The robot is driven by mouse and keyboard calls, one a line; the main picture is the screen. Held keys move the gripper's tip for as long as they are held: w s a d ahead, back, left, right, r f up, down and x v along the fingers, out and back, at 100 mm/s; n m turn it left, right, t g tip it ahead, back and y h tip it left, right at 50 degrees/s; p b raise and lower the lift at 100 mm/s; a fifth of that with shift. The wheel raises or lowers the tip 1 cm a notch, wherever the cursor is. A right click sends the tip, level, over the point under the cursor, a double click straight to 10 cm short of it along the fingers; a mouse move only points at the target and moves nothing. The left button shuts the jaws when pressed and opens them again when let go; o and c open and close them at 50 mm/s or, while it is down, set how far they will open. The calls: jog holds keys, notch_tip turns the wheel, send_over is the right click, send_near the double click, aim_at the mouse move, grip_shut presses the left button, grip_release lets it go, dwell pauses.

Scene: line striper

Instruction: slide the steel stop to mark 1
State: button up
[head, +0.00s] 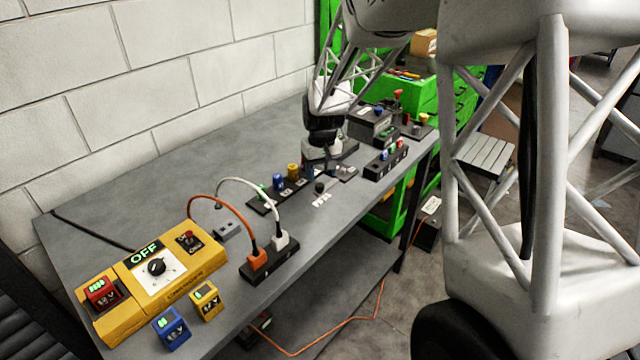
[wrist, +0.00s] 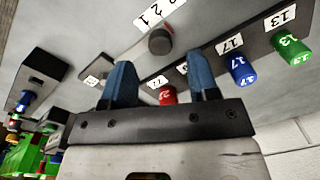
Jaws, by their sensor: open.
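A dark round knob (head: 320,187) stands on the bench beside a small white number plate (head: 322,201); I take it for the steel stop. In the wrist view the knob (wrist: 160,41) lies beyond my fingertips, roughly between them, with the plate (wrist: 158,12) on its far side. The plate shows 1 at one end and 2 beside it; the other end is hard to read. The knob seems to sit on a flat grey strip. In the head view my gripper (head: 322,168) is low over the bench behind the knob.
A rack holds green (wrist: 291,47), blue (wrist: 242,70) and red (wrist: 168,95) numbered cylinders, plus a yellow one (head: 293,171). A black block with coloured knobs (head: 385,160) stands right. A plug strip (head: 270,262) and a yellow OFF box (head: 155,270) stand nearer the camera.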

aim_at(320, 185)
jog(key=shift+a+f, duration=0.1)
jog(key=shift+f, duration=2.2)
